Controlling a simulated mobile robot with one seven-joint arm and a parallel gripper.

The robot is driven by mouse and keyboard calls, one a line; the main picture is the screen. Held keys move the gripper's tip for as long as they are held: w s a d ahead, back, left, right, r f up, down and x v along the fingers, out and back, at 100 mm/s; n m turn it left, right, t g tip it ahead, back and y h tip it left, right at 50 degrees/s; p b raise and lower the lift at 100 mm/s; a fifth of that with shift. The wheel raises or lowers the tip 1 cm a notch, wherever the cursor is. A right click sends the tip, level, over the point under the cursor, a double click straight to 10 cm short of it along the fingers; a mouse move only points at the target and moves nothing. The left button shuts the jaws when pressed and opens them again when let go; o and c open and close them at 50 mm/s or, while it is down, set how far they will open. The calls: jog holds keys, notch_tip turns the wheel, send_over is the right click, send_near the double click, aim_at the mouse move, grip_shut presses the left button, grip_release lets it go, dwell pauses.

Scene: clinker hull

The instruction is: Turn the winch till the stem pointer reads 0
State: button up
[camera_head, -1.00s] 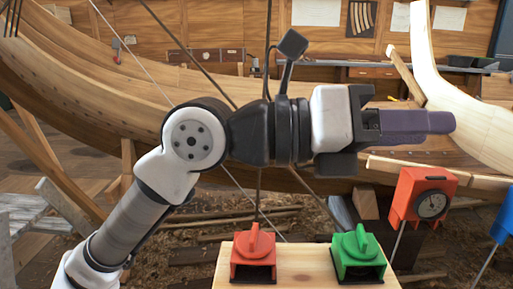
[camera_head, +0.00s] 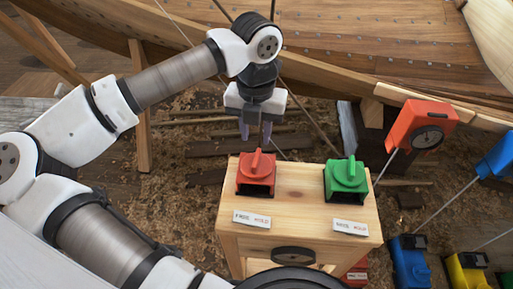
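My gripper (camera_head: 255,130) points down with its two purple fingers apart and nothing between them. It hangs just behind and above a red box with a raised handle (camera_head: 256,172), which stands on a wooden bench (camera_head: 297,205); I cannot tell whether they touch. A green box with a similar handle (camera_head: 346,178) stands to its right. A red-orange housing with a round dark dial (camera_head: 427,137) stands on a rod at the right; its reading is too small to tell. I cannot tell which of these parts is the winch or the stem pointer.
White labels (camera_head: 252,219) lie before the boxes. A dark disc (camera_head: 293,255) is on the bench front. Blue (camera_head: 409,262) and yellow (camera_head: 468,272) boxes stand low at the right. The planked hull (camera_head: 350,50) spans the back. Shavings cover the floor.

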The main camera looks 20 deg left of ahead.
aim_at(257, 157)
notch_tip(257, 157, down, 8)
jog(key=shift+r+p, duration=0.2)
jog(key=shift+p, duration=0.35)
jog(key=shift+c, duration=0.4)
grip_shut()
